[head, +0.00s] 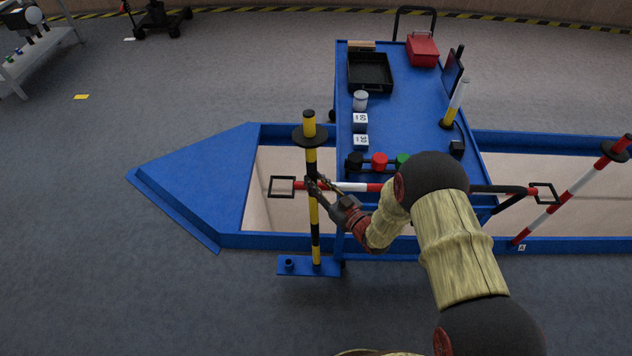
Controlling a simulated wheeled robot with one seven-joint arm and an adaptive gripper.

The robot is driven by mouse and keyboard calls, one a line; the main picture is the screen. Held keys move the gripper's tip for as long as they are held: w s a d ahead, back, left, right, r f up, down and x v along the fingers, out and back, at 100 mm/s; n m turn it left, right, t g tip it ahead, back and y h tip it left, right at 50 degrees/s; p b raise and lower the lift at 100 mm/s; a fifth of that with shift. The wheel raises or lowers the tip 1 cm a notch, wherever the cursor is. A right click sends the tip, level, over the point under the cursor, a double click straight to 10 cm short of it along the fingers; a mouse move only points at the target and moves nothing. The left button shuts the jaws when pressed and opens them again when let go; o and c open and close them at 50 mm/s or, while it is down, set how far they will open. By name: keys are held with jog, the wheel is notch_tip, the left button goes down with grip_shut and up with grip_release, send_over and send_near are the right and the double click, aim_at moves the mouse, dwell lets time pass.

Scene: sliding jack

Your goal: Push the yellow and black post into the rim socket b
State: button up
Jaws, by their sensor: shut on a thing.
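The yellow and black post (312,225) stands about upright, with a black disc (310,135) near its top. My gripper (316,188) is shut on the post around its middle, coming from the right. The post's lower end is at a small blue plate (300,267) at the near side of the blue rim (260,241). Whether it sits in a hole there or just in front of it, I cannot tell. A short dark socket (289,262) shows on the plate left of the post. I see no label b.
A red and white bar (350,187) with square end loops runs across at gripper height. A red and white post (575,190) leans at the right, by a label A (521,247). The blue cart (410,110) carries a tray, jars and a red box. Open floor lies left.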

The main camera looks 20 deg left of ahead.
aim_at(314, 164)
grip_shut()
dwell(0.4)
jog(key=shift+r+p, duration=0.35)
jog(key=shift+r, duration=0.4)
dwell(0.9)
jog(key=shift+r+p, duration=1.75)
jog(key=shift+r, duration=1.45)
